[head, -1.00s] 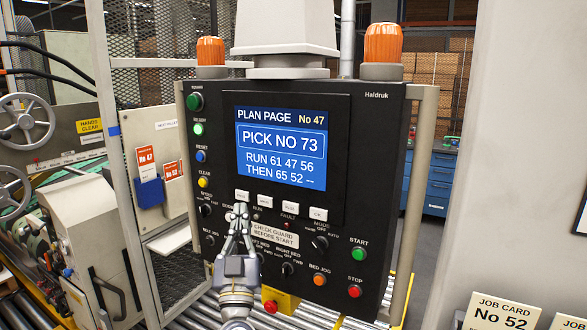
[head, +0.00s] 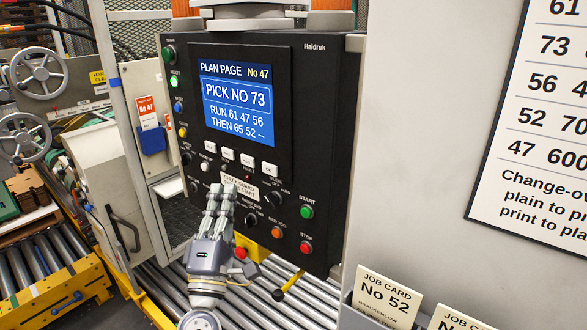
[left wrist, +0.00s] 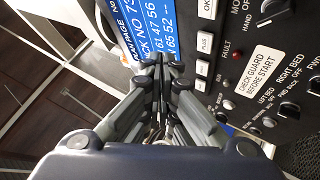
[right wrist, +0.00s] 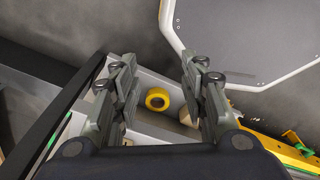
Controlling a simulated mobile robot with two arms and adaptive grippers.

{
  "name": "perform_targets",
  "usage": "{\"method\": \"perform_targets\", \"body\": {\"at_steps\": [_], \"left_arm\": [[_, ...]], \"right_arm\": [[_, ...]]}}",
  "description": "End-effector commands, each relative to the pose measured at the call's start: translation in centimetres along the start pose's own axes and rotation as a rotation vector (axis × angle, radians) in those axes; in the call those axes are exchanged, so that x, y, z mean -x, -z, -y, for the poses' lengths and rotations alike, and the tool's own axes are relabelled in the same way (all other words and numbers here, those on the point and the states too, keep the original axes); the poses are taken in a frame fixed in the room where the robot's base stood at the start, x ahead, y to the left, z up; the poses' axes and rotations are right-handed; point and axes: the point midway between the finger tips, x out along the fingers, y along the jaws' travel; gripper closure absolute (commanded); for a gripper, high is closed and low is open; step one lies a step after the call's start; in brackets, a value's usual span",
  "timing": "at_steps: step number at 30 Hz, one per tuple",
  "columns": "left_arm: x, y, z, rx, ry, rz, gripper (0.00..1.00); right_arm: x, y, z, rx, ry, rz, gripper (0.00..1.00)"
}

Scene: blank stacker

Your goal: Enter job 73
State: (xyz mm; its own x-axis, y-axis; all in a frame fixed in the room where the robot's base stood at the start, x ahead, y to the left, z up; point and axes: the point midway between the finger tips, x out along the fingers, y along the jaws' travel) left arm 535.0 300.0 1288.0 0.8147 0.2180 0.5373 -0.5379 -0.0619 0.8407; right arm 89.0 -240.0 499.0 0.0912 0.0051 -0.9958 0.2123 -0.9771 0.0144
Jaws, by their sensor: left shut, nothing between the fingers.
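The black Haldruk console (head: 325,130) has a blue screen (head: 237,100) reading "PLAN PAGE No 47", "PICK NO 73", "RUN 61 47 56", "THEN 65 52 --". Below it is a row of white keys; the OK key (head: 269,168) is at its right end. The left wrist view shows the PLUS key (left wrist: 204,43) beside OK. My left gripper (head: 221,188) is shut and empty, its tips below the key row in the head view, over the lower panel. Contact cannot be told. My right gripper (right wrist: 157,68) is open and empty, seen only in its wrist view.
Green START (head: 307,212) and red STOP (head: 306,247) buttons sit at the panel's lower right. A roller conveyor (head: 300,298) runs below. A wall chart (head: 540,120) and job card No 52 (head: 388,297) are at right. A yellow ring (right wrist: 157,99) lies below my right gripper.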

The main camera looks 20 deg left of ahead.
Motion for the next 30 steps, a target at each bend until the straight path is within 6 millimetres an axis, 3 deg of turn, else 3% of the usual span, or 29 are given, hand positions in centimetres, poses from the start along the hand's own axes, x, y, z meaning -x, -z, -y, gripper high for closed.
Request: {"method": "perform_targets", "body": {"at_steps": [16,30], "left_arm": [[-0.1,0.0,0.0,0.036,0.0,0.0,1.0],[-4.2,-3.1,2.9,0.037,-0.001,0.0,1.0]], "right_arm": [[0.0,0.2,1.2,0.001,0.015,-0.003,0.6],[-0.7,-0.1,0.0,-0.001,0.0,0.001,0.6]]}}
